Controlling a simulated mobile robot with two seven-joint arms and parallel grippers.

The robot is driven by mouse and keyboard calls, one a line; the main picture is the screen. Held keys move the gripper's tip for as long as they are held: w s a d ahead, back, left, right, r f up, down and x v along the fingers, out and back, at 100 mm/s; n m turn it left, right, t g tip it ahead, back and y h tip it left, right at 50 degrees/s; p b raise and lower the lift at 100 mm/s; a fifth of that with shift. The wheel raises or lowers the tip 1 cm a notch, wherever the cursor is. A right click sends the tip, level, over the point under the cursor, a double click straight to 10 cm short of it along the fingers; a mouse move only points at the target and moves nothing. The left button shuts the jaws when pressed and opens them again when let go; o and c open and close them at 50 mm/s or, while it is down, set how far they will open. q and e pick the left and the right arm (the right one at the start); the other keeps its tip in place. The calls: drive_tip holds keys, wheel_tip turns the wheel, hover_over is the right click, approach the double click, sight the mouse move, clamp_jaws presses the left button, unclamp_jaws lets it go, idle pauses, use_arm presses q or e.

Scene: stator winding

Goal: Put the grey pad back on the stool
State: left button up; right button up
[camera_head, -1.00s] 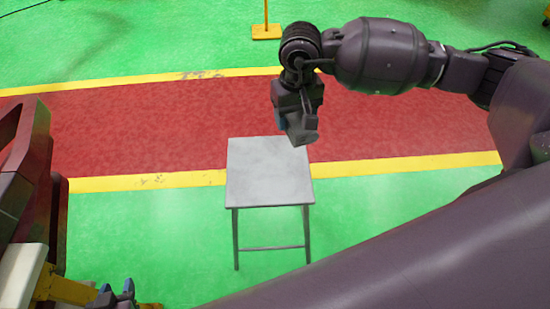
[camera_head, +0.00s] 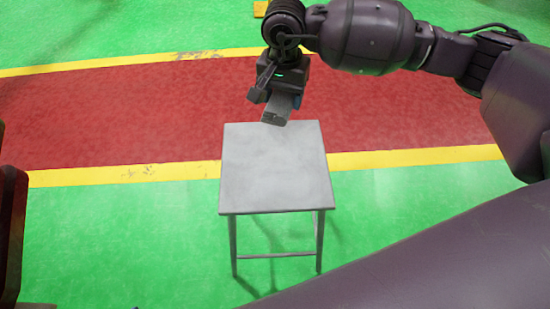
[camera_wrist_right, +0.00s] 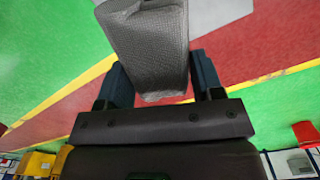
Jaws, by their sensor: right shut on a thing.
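The grey stool (camera_head: 275,170) stands on the green floor in the middle of the head view, its flat square seat bare. My right gripper (camera_head: 275,94) is above the far edge of the seat. It is shut on the grey pad (camera_head: 278,110), whose end points down towards the stool. In the right wrist view the pad (camera_wrist_right: 150,45) shows a woven grey surface between the two blue-grey fingers (camera_wrist_right: 160,82). A pale corner of the stool seat (camera_wrist_right: 217,12) shows beyond it. The gap between pad and seat is hard to judge. My left gripper is not visible.
A red floor lane (camera_head: 120,115) with yellow borders runs behind the stool. A yellow object (camera_head: 260,9) is at the top edge. Green floor (camera_head: 120,235) around the stool is clear. Several chair-like items, one yellow (camera_wrist_right: 38,163), show along the wrist view's bottom edge.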

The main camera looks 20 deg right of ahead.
drive_tip(key=b, duration=0.3)
hover_over(280, 156)
wheel_tip(280, 156, down, 14)
drive_tip(key=shift+r, duration=0.1)
drive_tip(key=shift+f, duration=0.6)
wheel_tip(280, 156, down, 5)
drive_tip(key=shift+s+r+b, duration=0.1)
drive_tip(key=shift+b, duration=0.4)
drive_tip(key=shift+f, duration=0.3)
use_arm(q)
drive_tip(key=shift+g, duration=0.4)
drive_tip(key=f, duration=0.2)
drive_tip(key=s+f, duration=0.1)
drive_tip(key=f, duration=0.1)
use_arm(e)
drive_tip(key=shift+r, duration=0.15)
drive_tip(key=shift+d+f, duration=0.1)
drive_tip(key=shift+f, duration=0.15)
drive_tip(key=o, duration=0.9)
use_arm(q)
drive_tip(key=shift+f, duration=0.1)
use_arm(e)
drive_tip(key=shift+o, duration=0.3)
